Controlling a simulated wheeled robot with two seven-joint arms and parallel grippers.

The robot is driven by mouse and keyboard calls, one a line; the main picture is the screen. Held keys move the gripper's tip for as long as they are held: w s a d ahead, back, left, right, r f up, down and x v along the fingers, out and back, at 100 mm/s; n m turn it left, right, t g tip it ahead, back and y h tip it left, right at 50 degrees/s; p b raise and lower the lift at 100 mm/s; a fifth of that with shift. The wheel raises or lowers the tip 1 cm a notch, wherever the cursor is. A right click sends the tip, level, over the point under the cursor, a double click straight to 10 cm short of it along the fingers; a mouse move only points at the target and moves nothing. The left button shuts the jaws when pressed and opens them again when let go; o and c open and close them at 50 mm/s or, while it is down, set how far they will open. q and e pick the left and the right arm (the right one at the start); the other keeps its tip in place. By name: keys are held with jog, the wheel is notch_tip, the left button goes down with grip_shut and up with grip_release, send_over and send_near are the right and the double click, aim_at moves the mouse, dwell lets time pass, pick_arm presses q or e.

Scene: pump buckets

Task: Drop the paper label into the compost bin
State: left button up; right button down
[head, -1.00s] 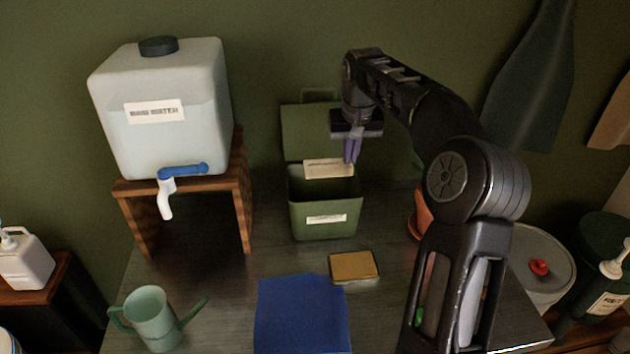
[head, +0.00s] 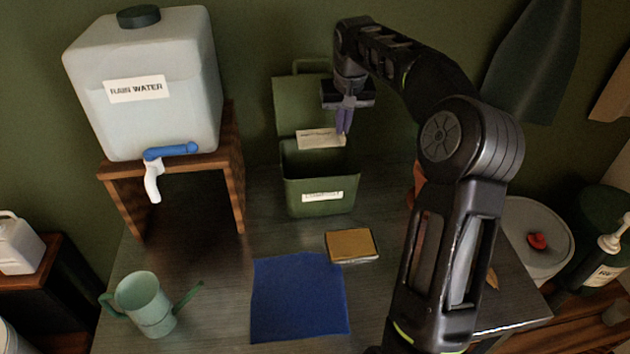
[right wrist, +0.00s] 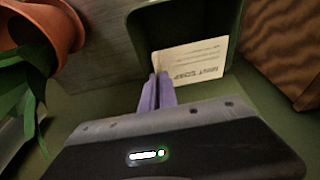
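The paper label (head: 318,139) is a small cream card with print on it. It hangs over the open mouth of the green compost bin (head: 320,197), whose lid stands up behind. My right gripper (head: 342,131) is shut on the label's right edge above the bin. In the right wrist view the label (right wrist: 190,64) shows between the purple fingertips (right wrist: 157,77), with printed words upside down, in front of the bin's opening (right wrist: 226,40). My left gripper is not in view.
A rain water tank (head: 150,90) stands on a wooden stand (head: 237,170) to the left. A terracotta pot (right wrist: 48,30) is beside the bin.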

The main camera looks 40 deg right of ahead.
aim_at(342, 139)
jog(key=shift+f+b, duration=1.75)
jog(key=shift+f, duration=0.5)
jog(key=c, duration=2.1)
grip_release()
jog(key=o, duration=0.5)
jog(key=shift+r, duration=0.1)
jog(key=v, duration=0.7)
jog(key=shift+s+r+b, duration=0.1)
jog(key=shift+r+b, duration=0.25)
jog(key=shift+b, duration=0.05)
